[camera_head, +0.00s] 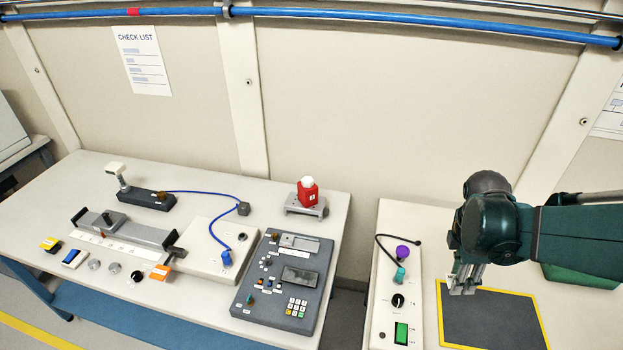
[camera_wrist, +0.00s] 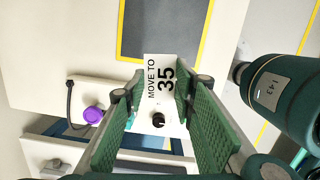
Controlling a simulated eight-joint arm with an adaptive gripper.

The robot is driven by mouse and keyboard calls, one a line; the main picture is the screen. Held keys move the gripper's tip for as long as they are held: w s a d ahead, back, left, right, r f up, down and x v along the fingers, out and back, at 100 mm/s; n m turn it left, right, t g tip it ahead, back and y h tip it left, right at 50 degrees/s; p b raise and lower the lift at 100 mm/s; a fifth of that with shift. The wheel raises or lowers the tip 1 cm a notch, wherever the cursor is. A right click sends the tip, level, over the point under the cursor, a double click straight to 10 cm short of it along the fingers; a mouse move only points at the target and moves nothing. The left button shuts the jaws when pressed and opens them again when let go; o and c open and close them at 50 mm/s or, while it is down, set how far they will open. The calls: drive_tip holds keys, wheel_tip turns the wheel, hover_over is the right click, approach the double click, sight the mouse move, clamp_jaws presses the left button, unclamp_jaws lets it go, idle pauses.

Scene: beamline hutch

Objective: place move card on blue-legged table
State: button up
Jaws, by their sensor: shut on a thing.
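The move card (camera_wrist: 160,80) is white and reads "MOVE TO 35". In the wrist view it sits between the green finger pads of my gripper (camera_wrist: 160,92), which is shut on it.
The right table (camera_head: 386,215) bears the yellow-edged dark mat (camera_head: 495,320) and a white control box (camera_head: 383,325) with a purple knob. A gap separates the tables. On the left table stand a grey keypad panel (camera_head: 258,283), a red device (camera_head: 308,192) and a blue cable (camera_head: 205,196).

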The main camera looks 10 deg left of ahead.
drive_tip(key=w+a+r+p, duration=0.1)
drive_tip(key=w+a, duration=0.2)
drive_tip(key=a, duration=1.7)
drive_tip(key=w+a+r, duration=0.1)
drive_tip(key=w+a, duration=0.2)
drive_tip(key=a, duration=1.6)
drive_tip(key=m+p, duration=0.1)
drive_tip(key=m, duration=0.1)
hover_over(195, 297)
wheel_tip(195, 297, down, 7)
drive_tip(key=shift+f, duration=0.15)
drive_tip(key=shift+f+b, duration=0.3)
drive_tip(key=shift+f, duration=2.75)
